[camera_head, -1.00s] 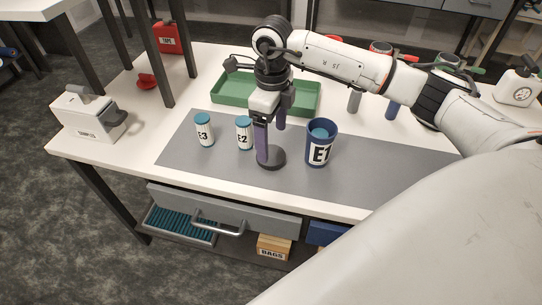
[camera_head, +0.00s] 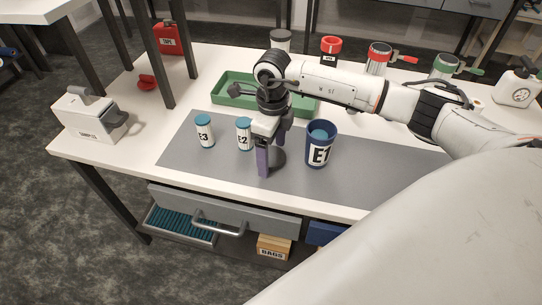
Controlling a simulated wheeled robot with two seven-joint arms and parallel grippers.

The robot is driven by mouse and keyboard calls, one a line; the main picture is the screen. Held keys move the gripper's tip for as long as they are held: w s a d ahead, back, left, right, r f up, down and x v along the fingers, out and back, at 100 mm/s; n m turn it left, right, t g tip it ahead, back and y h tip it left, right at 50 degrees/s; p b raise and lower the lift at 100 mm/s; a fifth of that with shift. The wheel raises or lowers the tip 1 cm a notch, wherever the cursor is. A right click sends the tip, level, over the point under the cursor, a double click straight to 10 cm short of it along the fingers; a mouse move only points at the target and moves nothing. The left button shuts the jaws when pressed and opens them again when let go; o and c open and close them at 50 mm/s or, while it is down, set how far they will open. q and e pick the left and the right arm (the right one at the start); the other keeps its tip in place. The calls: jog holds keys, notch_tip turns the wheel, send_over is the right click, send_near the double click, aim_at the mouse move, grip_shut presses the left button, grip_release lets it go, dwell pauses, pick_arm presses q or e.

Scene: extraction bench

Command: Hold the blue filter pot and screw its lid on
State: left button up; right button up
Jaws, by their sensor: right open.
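The blue pot (camera_head: 330,150), labelled E1, stands upright and open on the grey mat, with a teal-topped item inside it. A dark round disc (camera_head: 279,160), which looks like a lid, lies flat on the mat left of the pot. My right gripper (camera_head: 273,150) points down over the disc, open, with its purple fingers apart. The near finger hides part of the disc, and I cannot tell whether the fingers touch it. My left gripper is out of view.
Two white cartridges with teal caps, E2 (camera_head: 244,134) and E3 (camera_head: 204,131), stand left of the gripper. A green tray (camera_head: 224,101) lies behind. Several canisters stand at the back right. The mat's (camera_head: 180,160) left end is clear.

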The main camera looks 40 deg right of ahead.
aim_at(272, 156)
jog(key=c, duration=1.1)
jog(key=shift+r, duration=0.1)
notch_tip(272, 156, up, 10)
